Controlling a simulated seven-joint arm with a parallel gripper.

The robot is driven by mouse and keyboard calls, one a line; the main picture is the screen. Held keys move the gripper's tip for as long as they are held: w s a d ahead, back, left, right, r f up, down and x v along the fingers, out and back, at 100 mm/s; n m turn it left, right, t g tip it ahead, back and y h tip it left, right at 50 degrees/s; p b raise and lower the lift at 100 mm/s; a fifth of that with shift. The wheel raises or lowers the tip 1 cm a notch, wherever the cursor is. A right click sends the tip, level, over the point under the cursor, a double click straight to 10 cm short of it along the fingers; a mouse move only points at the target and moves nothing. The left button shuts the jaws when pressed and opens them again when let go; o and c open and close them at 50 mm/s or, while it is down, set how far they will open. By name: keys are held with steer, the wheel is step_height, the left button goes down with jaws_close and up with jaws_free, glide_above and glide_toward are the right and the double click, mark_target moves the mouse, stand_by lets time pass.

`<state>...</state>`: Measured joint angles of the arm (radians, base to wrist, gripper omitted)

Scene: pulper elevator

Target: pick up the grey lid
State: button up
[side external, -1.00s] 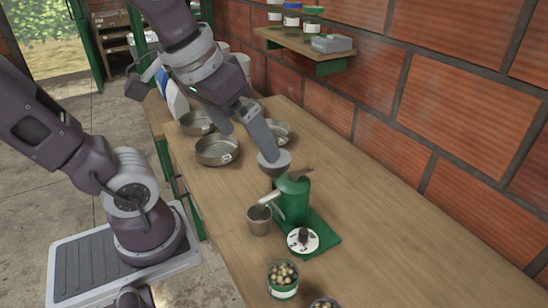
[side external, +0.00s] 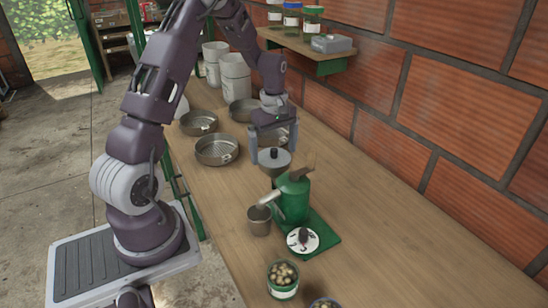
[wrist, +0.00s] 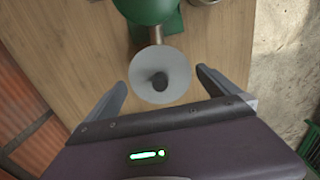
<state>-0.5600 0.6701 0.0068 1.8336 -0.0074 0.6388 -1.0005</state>
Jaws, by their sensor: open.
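The gripper (wrist: 162,80) is open and empty in the wrist view; the lid lies between and slightly beyond the fingertips. I see no contact, and the exact height gap is hard to tell.
A metal cup (side external: 259,221) stands by the pulper's spout. Metal pans (side external: 217,151) stand left. The brick wall (side external: 430,110) bounds the right; the right tabletop is clear.

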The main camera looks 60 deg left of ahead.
steer(key=shift+f, duration=0.2)
steer(key=c, duration=1.2)
